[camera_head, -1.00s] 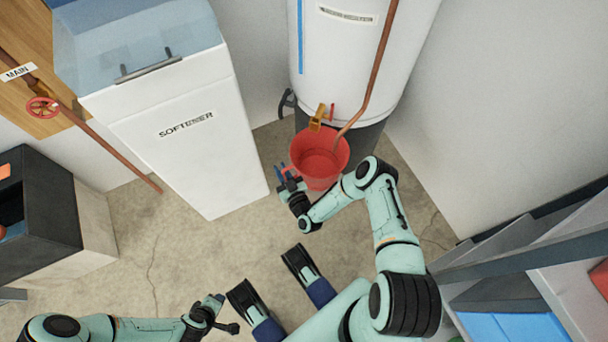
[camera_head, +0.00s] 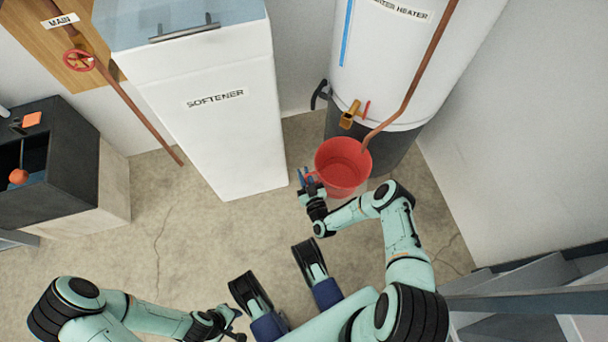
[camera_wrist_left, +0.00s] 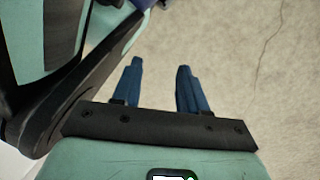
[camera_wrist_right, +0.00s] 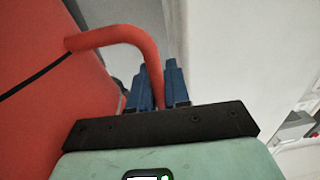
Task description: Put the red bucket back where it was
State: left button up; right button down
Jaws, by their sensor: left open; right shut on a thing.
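The red bucket (camera_head: 343,168) is upright in the head view, below the brass tap of the water heater. I cannot tell whether its base touches the floor. My right gripper (camera_head: 308,181) is at the bucket's left side. In the right wrist view its blue fingers (camera_wrist_right: 158,88) are shut on the red handle (camera_wrist_right: 128,40), with the bucket wall (camera_wrist_right: 50,110) to the left. My left gripper (camera_head: 232,318) is low in the head view, away from the bucket. In the left wrist view its blue fingers (camera_wrist_left: 160,85) are apart with only floor between them.
The white water heater (camera_head: 400,70) with its brass tap (camera_head: 350,115) and copper pipe (camera_head: 405,90) stands behind the bucket. The white softener (camera_head: 225,120) stands to the left. A dark cabinet (camera_head: 60,150) is far left, grey shelving (camera_head: 520,300) lower right. Floor between is clear.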

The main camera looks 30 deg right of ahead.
jog(key=shift+f, duration=0.2)
jog(key=c, duration=1.1)
grip_release()
pick_arm(q)
jog(key=shift+s+f, duration=0.15)
jog(key=shift+s, duration=0.1)
pick_arm(e)
jog(key=shift+r, duration=0.25)
pick_arm(q)
jog(key=w+d+r+t+p, duration=0.1)
jog(key=w+r+p, duration=0.3)
jog(key=w, duration=0.4)
jog(key=shift+r+t, duration=0.9)
pick_arm(e)
jog(key=s+a, duration=0.2)
jog(key=s, duration=1)
pick_arm(q)
jog(key=shift+w, duration=0.1)
pick_arm(e)
jog(key=shift+w+f, duration=0.1)
